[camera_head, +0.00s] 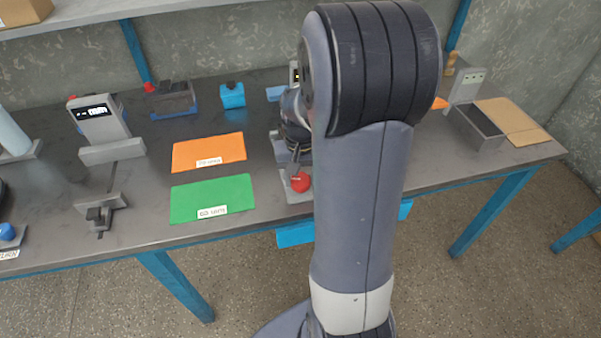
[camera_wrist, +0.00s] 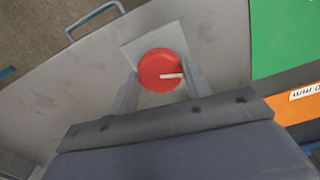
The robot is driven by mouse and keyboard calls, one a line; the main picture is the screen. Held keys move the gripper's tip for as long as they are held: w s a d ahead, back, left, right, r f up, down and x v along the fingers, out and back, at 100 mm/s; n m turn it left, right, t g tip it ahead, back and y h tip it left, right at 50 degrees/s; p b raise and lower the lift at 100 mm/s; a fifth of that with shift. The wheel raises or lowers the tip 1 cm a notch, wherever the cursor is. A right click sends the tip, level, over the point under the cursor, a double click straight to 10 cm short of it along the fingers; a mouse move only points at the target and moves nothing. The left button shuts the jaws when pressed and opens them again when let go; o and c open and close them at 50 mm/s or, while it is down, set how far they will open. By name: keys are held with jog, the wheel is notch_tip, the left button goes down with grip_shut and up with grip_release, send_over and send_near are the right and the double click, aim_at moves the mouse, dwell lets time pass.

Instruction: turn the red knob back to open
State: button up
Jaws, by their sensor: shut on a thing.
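The red knob (camera_wrist: 163,70) is round, with a white pointer line on its face that points right in the wrist view. It stands on a light grey square plate (camera_wrist: 160,33). My gripper (camera_wrist: 163,80) has one finger on each side of the knob and is shut on it. In the head view the knob (camera_head: 301,182) shows near the front edge of the bench, with my gripper (camera_head: 295,165) at it. My arm hides part of the bench to the right of the knob.
A green mat (camera_head: 212,198) and an orange mat (camera_head: 209,152) lie left of the knob. A grey device with a display (camera_head: 97,115) stands farther left. A grey open box (camera_head: 474,133) and a brown board (camera_head: 514,121) are at the right.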

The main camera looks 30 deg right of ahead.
jog(key=n, duration=0.5)
jog(key=shift+n+p, duration=0.3)
jog(key=n, duration=0.5)
jog(key=shift+n, duration=0.3)
jog(key=n+p, duration=0.1)
jog(key=n, duration=0.9)
jog(key=shift+d, duration=0.1)
jog(key=shift+n, duration=0.3)
jog(key=o, duration=1)
